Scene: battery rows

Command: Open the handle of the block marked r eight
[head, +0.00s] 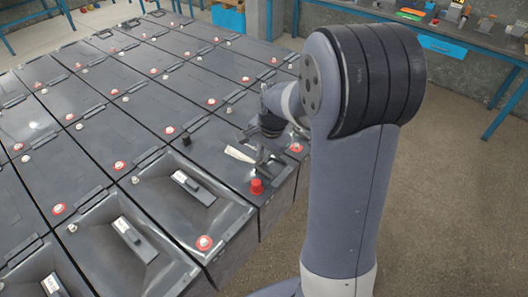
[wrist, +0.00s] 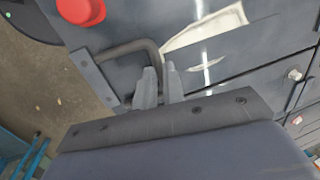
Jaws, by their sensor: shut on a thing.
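In the wrist view my gripper (wrist: 158,78) is shut on one leg of a dark bar handle (wrist: 122,50). The handle stands up from a dark block (wrist: 240,58). A white label (wrist: 205,28) lies on the block beside the handle; no marking on it can be read. The handle is mostly hidden there by the gripper.
Rows of dark blocks (head: 140,75) with red and pale terminals fill the left and middle. Front blocks have recessed tops with dark bars (head: 193,187). The red cap also shows in the wrist view (wrist: 82,10). Open floor (head: 440,170) lies right; blue benches (head: 450,47) stand behind.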

